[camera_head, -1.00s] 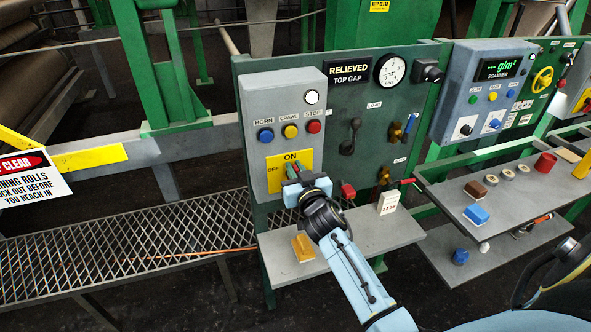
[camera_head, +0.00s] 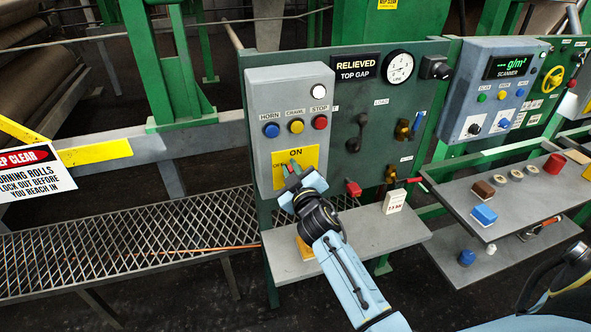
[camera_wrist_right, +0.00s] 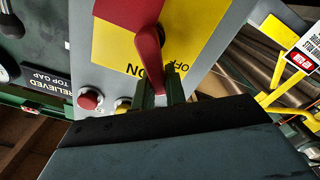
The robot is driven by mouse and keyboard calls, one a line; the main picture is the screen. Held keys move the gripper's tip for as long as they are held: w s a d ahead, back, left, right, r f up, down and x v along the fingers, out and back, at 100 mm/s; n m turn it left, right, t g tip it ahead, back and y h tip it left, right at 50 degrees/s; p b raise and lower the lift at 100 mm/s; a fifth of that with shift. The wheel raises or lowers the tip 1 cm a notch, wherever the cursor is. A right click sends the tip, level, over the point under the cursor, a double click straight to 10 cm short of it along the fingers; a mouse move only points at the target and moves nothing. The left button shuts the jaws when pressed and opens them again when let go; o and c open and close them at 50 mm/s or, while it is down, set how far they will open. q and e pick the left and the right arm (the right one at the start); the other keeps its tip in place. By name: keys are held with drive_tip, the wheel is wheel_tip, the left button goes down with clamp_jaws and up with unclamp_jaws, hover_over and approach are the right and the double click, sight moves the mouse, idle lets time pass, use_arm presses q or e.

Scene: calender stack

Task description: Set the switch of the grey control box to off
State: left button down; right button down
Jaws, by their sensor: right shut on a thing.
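The grey control box (camera_head: 258,108) stands on the green panel, left of centre in the head view. Its yellow plate (camera_head: 311,157) carries ON at the top and OFF at the left. The red switch lever (camera_wrist_right: 150,45) shows in the wrist view, crossing the yellow plate near both words. My right gripper (camera_head: 292,170) is at the plate. It also shows in the wrist view (camera_wrist_right: 157,92), with its fingers shut on the lever's end. The gripper hides most of the lever in the head view, so I cannot tell its exact setting. My left gripper is not in view.
Blue, yellow and red buttons (camera_head: 296,126) sit just above the plate. A grey shelf (camera_head: 345,240) is below, with a yellow block (camera_head: 303,248) partly behind my right arm. A black lever (camera_head: 355,132) and a red handle (camera_head: 353,188) are to the right.

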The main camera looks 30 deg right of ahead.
drive_tip(key=shift+w+a+f+n+b, duration=0.1)
drive_tip(key=shift+a+f+n+b, duration=0.35)
drive_tip(key=shift+n, duration=1.35)
drive_tip(key=shift+w+a+f+n+b, duration=0.1)
drive_tip(key=shift+f+n+b, duration=0.55)
drive_tip(key=shift+n, duration=1.15)
drive_tip(key=shift+a+f+n+b, duration=0.3)
drive_tip(key=shift+f+n+b, duration=0.25)
drive_tip(key=shift+n, duration=1.25)
drive_tip(key=shift+f, duration=0.15)
drive_tip(key=c, duration=1.5)
unclamp_jaws()
drive_tip(key=shift+o, duration=0.2)
drive_tip(key=v, duration=1.3)
drive_tip(key=shift+s+b, duration=0.25)
drive_tip(key=shift+b, duration=0.15)
